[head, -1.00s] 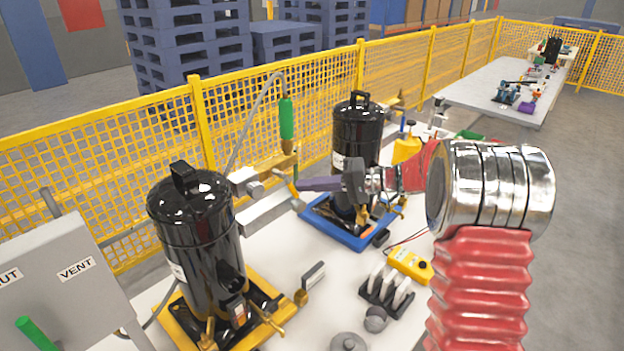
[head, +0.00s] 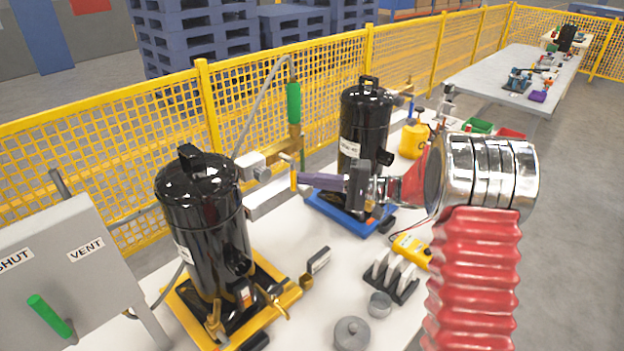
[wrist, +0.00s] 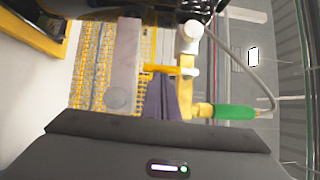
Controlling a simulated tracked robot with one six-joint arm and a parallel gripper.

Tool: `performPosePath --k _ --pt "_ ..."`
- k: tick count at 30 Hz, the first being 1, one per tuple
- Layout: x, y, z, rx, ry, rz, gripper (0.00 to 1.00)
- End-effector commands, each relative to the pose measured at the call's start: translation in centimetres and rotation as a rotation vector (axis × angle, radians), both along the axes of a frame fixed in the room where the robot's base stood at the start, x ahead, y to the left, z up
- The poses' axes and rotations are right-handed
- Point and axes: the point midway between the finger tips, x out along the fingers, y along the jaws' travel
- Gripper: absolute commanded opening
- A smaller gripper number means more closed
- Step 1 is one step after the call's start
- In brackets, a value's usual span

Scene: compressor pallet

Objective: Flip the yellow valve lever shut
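The yellow valve lever (head: 294,181) hangs down from a brass valve body (head: 266,174) near the left compressor. In the wrist view the lever (wrist: 160,68) stands out sideways from the brass body (wrist: 187,75). My gripper (head: 299,180) reaches in from the right, its purple fingers seen as one bar with the tip beside the lever. In the wrist view my gripper (wrist: 158,82) appears shut, a single purple wedge ending at the lever. Nothing shows between the fingers. I cannot tell whether the tip touches the lever.
A green handle (head: 293,103) with a grey hose rises above the valve. A pale beam (wrist: 122,60) runs close by the fingers. Black compressors stand left (head: 205,225) and behind (head: 365,125). A yellow mesh fence (head: 120,150) runs behind. A control box (head: 60,262) stands front left.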

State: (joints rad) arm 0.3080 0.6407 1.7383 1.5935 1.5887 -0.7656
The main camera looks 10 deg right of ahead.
Motion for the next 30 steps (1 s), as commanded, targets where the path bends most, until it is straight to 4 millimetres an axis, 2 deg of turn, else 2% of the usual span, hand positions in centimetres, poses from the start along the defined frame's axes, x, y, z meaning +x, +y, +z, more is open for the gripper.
performPosePath --k 8,14,30 --pt "0.0 -0.1 0.0 0.0 -0.001 0.0 0.0" --pt "-0.5 -1.7 -0.1 -0.001 -0.001 -0.001 0.0" --pt "-3.2 -10.4 -0.4 0.0 0.0 -0.003 0.0"
